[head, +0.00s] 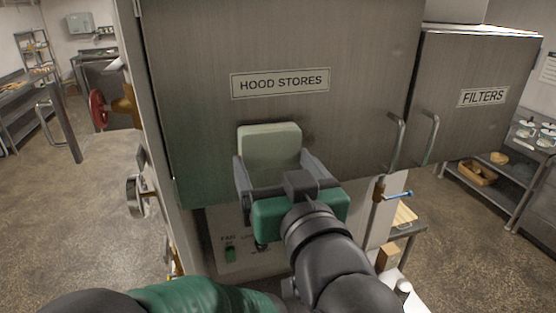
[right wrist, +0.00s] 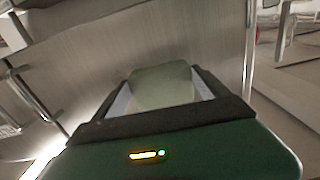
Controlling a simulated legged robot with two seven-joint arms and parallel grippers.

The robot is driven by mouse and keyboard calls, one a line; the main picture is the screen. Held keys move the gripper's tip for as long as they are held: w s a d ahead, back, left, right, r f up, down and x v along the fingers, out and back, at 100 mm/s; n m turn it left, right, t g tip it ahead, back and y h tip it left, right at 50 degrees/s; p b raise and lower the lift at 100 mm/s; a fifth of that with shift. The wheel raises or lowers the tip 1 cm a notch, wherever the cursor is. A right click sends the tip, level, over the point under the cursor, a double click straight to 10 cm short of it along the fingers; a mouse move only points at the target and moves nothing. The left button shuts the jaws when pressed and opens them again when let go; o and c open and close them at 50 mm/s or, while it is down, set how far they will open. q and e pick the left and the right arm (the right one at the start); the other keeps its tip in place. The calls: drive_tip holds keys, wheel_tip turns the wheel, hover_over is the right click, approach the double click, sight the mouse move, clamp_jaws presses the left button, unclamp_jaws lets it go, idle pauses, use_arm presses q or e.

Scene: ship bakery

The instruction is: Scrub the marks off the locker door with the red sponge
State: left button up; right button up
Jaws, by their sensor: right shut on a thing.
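The locker door (head: 350,75) is a brushed steel panel labelled "HOOD STORES", with a bar handle at its lower right. My right gripper (head: 271,160) is in front of its lower middle, shut on a pale grey-green sponge (head: 269,139); no red sponge shows. The sponge is also between the fingers in the right wrist view (right wrist: 163,85), close against the door; I cannot tell if it touches. A faint dark smudge shows on the door just right of the sponge. The sponge hides the door behind it. My left gripper is out of view.
A second steel locker marked "FILTERS" (head: 483,97) stands to the right, with its handle near the first one. A red valve wheel (head: 98,108) and pipe fittings project at the left. A switch panel (head: 232,235) is below the door. Open floor lies on the left.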

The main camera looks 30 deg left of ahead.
drive_tip(key=shift+d, duration=0.2)
idle(0.3)
drive_tip(key=shift+w+a+r+p, duration=0.1)
drive_tip(key=shift+w+a+p, duration=0.05)
drive_tip(key=shift+p, duration=0.15)
drive_tip(key=shift+w+a+p, duration=0.2)
drive_tip(key=shift+a+p, duration=0.1)
drive_tip(key=shift+a, duration=0.15)
drive_tip(key=shift+w+a, duration=0.1)
drive_tip(key=shift+w, duration=0.05)
